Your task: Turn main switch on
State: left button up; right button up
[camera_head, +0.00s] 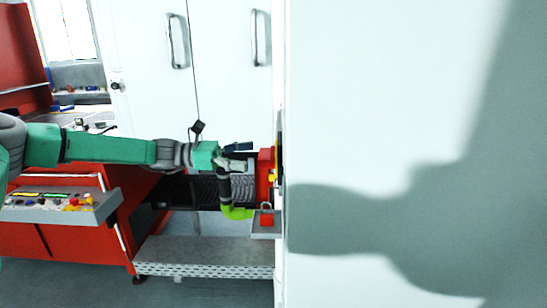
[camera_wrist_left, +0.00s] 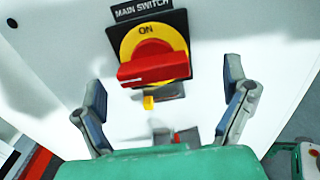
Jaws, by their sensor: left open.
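The main switch is a red rotary handle (camera_wrist_left: 152,66) on a round yellow plate (camera_wrist_left: 179,63) with a black backing, on a pale panel. The plate reads "ON" at its top, and a black label (camera_wrist_left: 141,8) above reads "MAIN SWITCH". The handle's bar lies roughly crosswise, slightly tilted in the picture. In the head view the red handle (camera_head: 265,172) shows edge-on at the panel's edge. My left gripper (camera_head: 240,156) is close in front of it. In the left wrist view the gripper's (camera_wrist_left: 165,76) fingers are spread wide on either side of the switch, apparently not touching it. My right gripper is not in view.
A small yellow tab (camera_wrist_left: 148,103) sits below the handle. A red padlock (camera_head: 267,219) rests on a grey ledge (camera_head: 265,234) below the switch. The large white panel (camera_head: 380,90) fills the right, with a dark shadow.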

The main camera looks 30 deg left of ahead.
aim_at(269, 154)
pick_arm(q)
jog(key=w, duration=0.1)
jog(key=w+f, duration=0.1)
jog(key=w, duration=0.1)
jog(key=shift+d+f, duration=0.15)
jog(key=shift+d, duration=0.25)
jog(key=d, duration=0.1)
jog(key=d+r, duration=0.1)
jog(key=d, duration=0.1)
jog(key=shift+w+d, duration=0.1)
jog(key=shift+d, duration=0.2)
jog(key=shift+c, duration=0.4)
jog(key=shift+d, duration=0.1)
jog(key=c, duration=0.6)
jog(key=shift+w+f, duration=0.15)
jog(key=shift+f, duration=0.05)
jog(key=c, duration=0.3)
jog(key=shift+a+f, duration=0.2)
jog(key=shift+a, duration=0.55)
jog(key=shift+c, duration=0.2)
jog(key=shift+a, duration=0.1)
jog(key=shift+c, duration=0.2)
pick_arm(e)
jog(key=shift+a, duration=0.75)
